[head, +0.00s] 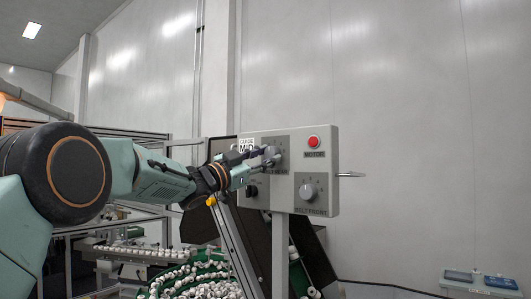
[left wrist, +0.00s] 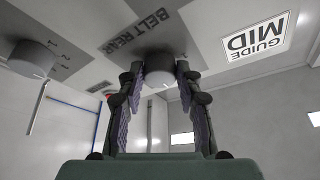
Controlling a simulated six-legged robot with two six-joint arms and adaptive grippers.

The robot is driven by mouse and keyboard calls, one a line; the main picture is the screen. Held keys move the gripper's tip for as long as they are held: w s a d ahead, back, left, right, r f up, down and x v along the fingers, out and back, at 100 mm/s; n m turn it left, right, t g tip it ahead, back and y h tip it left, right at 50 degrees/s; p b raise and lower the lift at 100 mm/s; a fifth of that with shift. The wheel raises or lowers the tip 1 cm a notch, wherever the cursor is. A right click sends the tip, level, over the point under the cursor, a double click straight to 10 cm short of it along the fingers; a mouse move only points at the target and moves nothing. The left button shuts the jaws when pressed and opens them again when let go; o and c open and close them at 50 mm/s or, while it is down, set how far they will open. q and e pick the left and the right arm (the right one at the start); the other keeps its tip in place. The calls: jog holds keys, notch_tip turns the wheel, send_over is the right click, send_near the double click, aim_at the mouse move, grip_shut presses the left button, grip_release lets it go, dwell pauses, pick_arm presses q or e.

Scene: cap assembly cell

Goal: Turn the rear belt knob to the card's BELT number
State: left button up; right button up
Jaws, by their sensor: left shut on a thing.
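The rear belt knob (left wrist: 158,70) is a grey round knob on the grey control box (head: 325,165), with the BELT REAR label beside it. My left gripper (head: 270,156) reaches in from the left and is shut on this knob. In the left wrist view the two dark fingers (left wrist: 160,78) stand on either side of it. The fingers mostly hide the knob in the head view, and I cannot read its setting. A white sign (left wrist: 257,38) reads GUIDE MID; I see no BELT number on it. My right gripper is not in view.
A red MOTOR button (head: 313,142) sits at the box's upper right. The front belt knob (head: 308,191) is below it. A small black knob (head: 252,191) is at lower left. A rod (head: 350,175) sticks out on the right. Green trays of white parts (head: 205,280) lie below.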

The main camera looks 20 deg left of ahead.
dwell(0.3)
pick_arm(q)
jog(key=o, duration=1.2)
jog(key=shift+s, duration=0.1)
jog(key=shift+c, duration=0.2)
jog(key=v, duration=1.2)
jog(key=shift+a, duration=0.1)
